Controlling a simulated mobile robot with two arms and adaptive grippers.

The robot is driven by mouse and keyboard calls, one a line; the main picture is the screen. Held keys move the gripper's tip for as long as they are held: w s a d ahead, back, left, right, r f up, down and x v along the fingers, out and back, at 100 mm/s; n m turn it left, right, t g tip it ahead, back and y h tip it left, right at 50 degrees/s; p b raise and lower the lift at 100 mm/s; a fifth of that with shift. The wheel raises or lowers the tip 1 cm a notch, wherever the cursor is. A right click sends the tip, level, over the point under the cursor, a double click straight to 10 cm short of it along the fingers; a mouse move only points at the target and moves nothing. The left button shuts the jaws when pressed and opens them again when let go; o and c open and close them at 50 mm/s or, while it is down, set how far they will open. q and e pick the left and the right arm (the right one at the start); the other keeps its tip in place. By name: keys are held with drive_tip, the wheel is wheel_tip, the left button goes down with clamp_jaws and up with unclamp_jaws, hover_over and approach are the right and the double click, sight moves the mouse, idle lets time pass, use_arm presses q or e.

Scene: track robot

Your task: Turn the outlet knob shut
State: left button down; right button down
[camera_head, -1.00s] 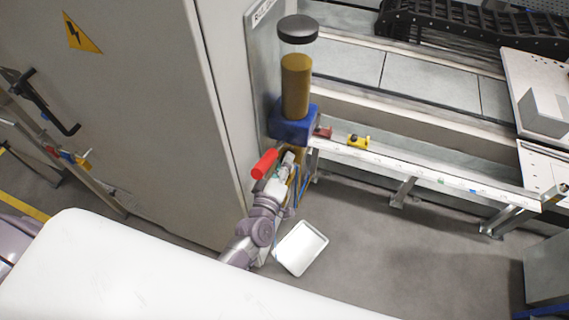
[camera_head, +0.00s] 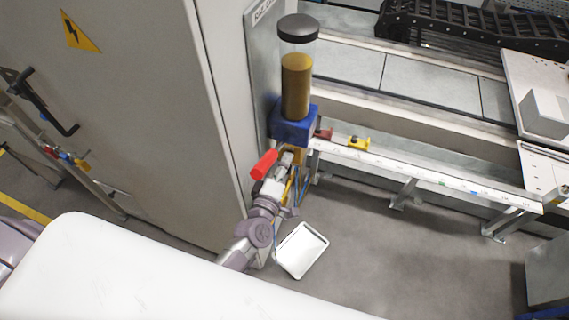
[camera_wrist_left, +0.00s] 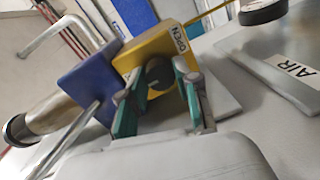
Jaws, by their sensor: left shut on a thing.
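The outlet knob (camera_wrist_left: 158,72) is dark and round and sits in front of a yellow block (camera_wrist_left: 152,52) marked "OPEN" in the left wrist view. My left gripper (camera_wrist_left: 160,82) has its green-padded fingers on either side of the knob and is shut on it. In the head view my left gripper (camera_head: 287,160) reaches up below the blue block (camera_head: 294,124) of the oil reservoir (camera_head: 297,85). The knob is hidden there by my gripper and arm. My right gripper is not in view.
A red handle (camera_head: 264,164) is close to the left of my gripper. The grey cabinet (camera_head: 150,120) stands to the left. A white tray (camera_head: 301,250) is below, near my arm. A rail with a yellow part (camera_head: 358,143) runs right. Floor is clear at lower right.

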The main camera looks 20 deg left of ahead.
use_arm(q)
drive_tip(key=c, duration=0.8)
unclamp_jaws()
drive_tip(key=s, duration=1.2)
drive_tip(key=shift+a+r, duration=0.2)
drive_tip(key=shift+r, duration=0.05)
